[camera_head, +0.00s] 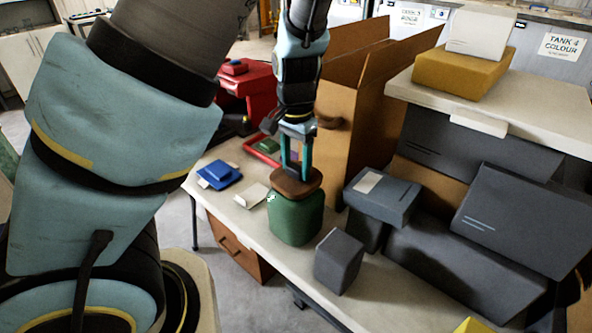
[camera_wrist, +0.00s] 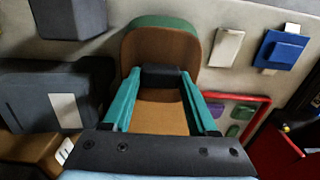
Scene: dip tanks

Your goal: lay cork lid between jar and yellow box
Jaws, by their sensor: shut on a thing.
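The cork lid (camera_head: 296,184) is a brown slab at the mouth of the green jar (camera_head: 296,219), near the table's left edge. My gripper (camera_head: 295,168) points down from above, with its teal fingers shut on the lid. In the wrist view, the lid (camera_wrist: 160,48) fills the middle, with a dark piece between the fingertips (camera_wrist: 161,77). The jar's green rim (camera_wrist: 165,21) shows behind it. I cannot tell whether the lid touches the jar. A bright yellow box (camera_head: 474,326) is partly cut off at the lower right of the head view.
A small grey box (camera_head: 339,262) stands right of the jar, towards the yellow box. Larger grey boxes (camera_head: 383,197) and a tall open carton (camera_head: 350,115) crowd behind. A blue item (camera_head: 220,175) and a pale card (camera_head: 252,196) lie left. An ochre box (camera_head: 462,73) sits on a shelf.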

